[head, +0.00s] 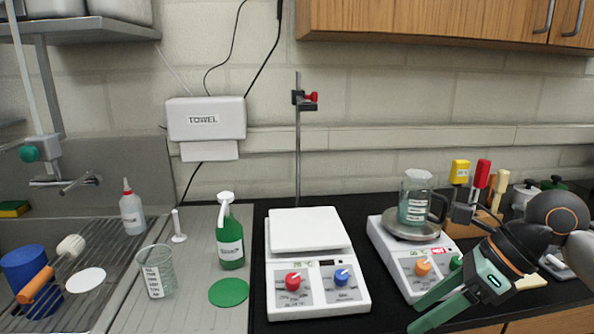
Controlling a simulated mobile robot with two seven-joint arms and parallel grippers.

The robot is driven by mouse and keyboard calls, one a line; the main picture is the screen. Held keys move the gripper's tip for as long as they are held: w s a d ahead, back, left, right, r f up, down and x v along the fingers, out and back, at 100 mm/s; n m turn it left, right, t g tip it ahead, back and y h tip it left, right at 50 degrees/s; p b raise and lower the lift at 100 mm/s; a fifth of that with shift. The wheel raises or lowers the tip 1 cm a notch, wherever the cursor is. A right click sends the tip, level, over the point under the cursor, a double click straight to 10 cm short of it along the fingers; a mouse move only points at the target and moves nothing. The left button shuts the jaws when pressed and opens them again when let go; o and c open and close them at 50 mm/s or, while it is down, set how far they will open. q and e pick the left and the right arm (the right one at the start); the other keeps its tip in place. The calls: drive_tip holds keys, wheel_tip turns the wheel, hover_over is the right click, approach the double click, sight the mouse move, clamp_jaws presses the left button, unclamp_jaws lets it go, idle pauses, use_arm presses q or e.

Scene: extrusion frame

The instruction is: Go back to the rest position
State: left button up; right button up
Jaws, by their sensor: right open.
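My right gripper (415,316) comes in from the right, in front of the right-hand hotplate (402,262). Its two green fingers point to the lower left and are apart, with nothing seen between them. A glass beaker (414,203) with greenish contents stands on that hotplate's round plate, behind and above the gripper. The gripper covers the hotplate's lower right corner. My left gripper is not in view.
A white stirrer (318,290) with red and blue knobs stands left of the gripper, before a rod stand (298,150). A green bottle (229,240), an empty beaker (157,270) and a sink rack lie further left. Tools in a wooden block (486,222) stand behind the right arm.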

drive_tip(key=a+m+t+y+p, duration=0.1)
drive_tip(key=a+m+t+y, duration=0.3)
drive_tip(key=a+m+y, duration=0.9)
drive_tip(key=d+f+m+t+h, duration=0.45)
drive_tip(key=f+m+h, duration=0.25)
drive_tip(key=f+m, duration=0.4)
drive_tip(key=d+f+m+t+h, duration=0.3)
drive_tip(key=f+m+t+h, duration=0.5)
drive_tip(key=m, duration=0.6)
drive_tip(key=s+d+f+m+g+h+p, duration=0.1)
drive_tip(key=s+f+m+g, duration=0.6)
drive_tip(key=s+f, duration=0.8)
wheel_tip(320, 180, down, 3)
drive_tip(key=shift+s+d+f+g+h, duration=0.1)
drive_tip(key=shift+s+d+g+h, duration=0.3)
drive_tip(key=shift+g+h, duration=0.7)
drive_tip(key=shift+w, duration=0.15)
drive_tip(key=shift+c, duration=0.4)
